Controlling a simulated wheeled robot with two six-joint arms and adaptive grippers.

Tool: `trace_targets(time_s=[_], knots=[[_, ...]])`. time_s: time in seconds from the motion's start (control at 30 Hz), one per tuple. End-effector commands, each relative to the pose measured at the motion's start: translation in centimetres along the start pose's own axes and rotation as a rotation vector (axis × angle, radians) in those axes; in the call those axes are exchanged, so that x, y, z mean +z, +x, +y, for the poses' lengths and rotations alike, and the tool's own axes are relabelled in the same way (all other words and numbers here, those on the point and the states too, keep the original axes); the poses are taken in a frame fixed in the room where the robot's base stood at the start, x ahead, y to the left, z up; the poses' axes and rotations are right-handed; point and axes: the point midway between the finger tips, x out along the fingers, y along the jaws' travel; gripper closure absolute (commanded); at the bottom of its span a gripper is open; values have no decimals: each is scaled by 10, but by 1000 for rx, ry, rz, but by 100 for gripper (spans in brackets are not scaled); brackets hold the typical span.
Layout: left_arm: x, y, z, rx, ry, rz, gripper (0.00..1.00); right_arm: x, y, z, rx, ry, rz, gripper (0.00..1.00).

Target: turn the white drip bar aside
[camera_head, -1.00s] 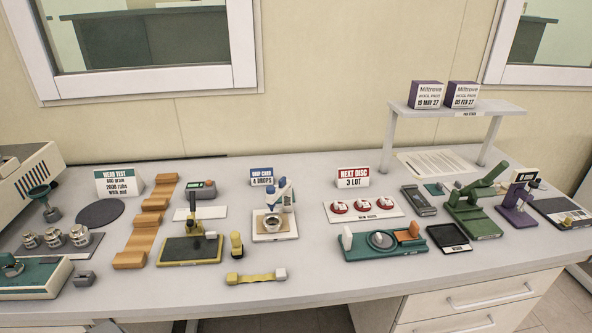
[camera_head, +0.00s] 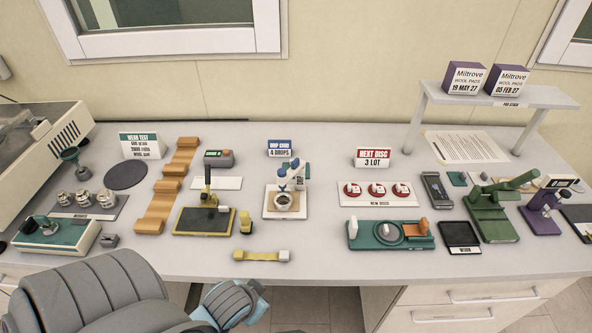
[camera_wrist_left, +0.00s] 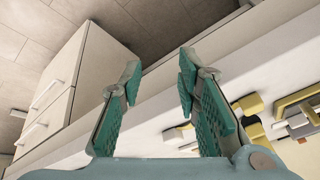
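The drip stand (camera_head: 272,207) is a white base under the sign "DRIP CARD 4 DROPS" in the head view. My right gripper is not in view.
A yellow-ended bar (camera_head: 262,256) lies near the front edge, before the drip stand. A black-and-yellow stand (camera_head: 204,220) and a small yellow block (camera_head: 246,222) are to its left. A tray of red discs (camera_head: 378,194) and a green fixture (camera_head: 390,234) are to its right.

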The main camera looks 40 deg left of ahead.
Motion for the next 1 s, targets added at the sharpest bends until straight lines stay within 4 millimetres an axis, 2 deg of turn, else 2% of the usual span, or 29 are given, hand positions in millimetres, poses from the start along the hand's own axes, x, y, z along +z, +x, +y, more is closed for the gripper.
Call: trace_targets(time_s=[0.03,0.07,0.1,0.2,0.3,0.4,0.53,0.6,0.67,0.77,0.87,1.0], knots=[[-13,-30,-7,-11,-4,28,70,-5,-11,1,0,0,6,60],[-23,-46,-18,-35,-16,62,70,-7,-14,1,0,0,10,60],[-38,-48,-40,-84,-46,123,70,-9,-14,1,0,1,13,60],[-77,-41,-86,-160,-113,291,70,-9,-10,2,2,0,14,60],[-124,-46,-122,-170,-152,475,70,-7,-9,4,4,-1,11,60],[-170,-59,-146,-117,-163,635,70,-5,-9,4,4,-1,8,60],[-220,-78,-158,7,-143,763,70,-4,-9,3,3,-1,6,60],[-236,-85,-159,65,-132,790,70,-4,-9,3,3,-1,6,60],[-244,-88,-158,97,-130,798,70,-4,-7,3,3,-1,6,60],[-250,-82,-159,105,-138,803,70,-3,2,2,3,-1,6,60],[-257,-70,-158,104,-143,805,70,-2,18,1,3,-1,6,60],[-275,-48,-156,104,-146,810,70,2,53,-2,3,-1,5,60]])
